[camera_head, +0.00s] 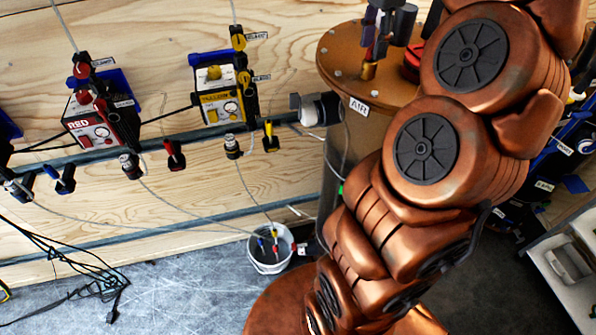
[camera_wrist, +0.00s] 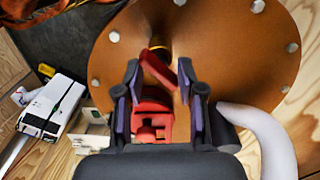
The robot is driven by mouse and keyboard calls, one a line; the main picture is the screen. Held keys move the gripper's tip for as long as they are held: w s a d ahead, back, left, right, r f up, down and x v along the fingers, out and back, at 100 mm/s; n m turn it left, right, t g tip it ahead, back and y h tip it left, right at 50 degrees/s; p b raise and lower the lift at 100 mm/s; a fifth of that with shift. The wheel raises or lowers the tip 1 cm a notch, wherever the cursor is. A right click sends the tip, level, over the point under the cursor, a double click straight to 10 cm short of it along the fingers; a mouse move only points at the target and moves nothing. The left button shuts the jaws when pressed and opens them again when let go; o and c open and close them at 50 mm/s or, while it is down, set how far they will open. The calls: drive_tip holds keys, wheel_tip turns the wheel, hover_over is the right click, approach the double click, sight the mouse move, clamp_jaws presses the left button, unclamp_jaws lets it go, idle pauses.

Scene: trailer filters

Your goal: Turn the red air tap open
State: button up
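A red tap handle (camera_wrist: 156,68) shows in the wrist view, set at a slant by a brass fitting on the copper-brown tank top (camera_wrist: 228,45). My gripper (camera_wrist: 158,72) is open, with one finger on each side of the handle. I cannot tell whether the right finger touches it. A larger red part (camera_wrist: 152,118) shows between the fingers, nearer the palm. In the head view, my gripper (camera_head: 384,28) is over the tank, above the brass fitting (camera_head: 369,69). A red part (camera_head: 413,61) shows beside it, partly hidden by my arm. The tank carries an AIR label (camera_head: 359,106).
A unit labelled RED (camera_head: 92,131) and a yellow unit (camera_head: 218,100) hang on the plywood wall at left. A white bucket (camera_head: 269,251) stands on the floor. A white pipe (camera_wrist: 262,135) runs close by my gripper's right side. My arm hides much of the right.

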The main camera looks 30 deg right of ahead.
drive_tip(key=shift+r+b, duration=0.35)
drive_tip(key=shift+r, duration=0.8)
drive_tip(key=shift+r+p, duration=2.05)
drive_tip(key=shift+r, duration=0.7)
drive_tip(key=s+a+f+n+b, duration=0.2)
drive_tip(key=a+f+n+b, duration=0.4)
drive_tip(key=a+f+n, duration=0.6)
drive_tip(key=s+a+f+n+g+b, duration=0.1)
drive_tip(key=s+a+f+n+b, duration=0.4)
drive_tip(key=s+a+f, duration=0.3)
drive_tip(key=a+f, duration=0.4)
drive_tip(key=f, duration=0.2)
drive_tip(key=shift+s+a+f, duration=0.15)
drive_tip(key=shift+a+f, duration=0.1)
drive_tip(key=shift+f, duration=0.15)
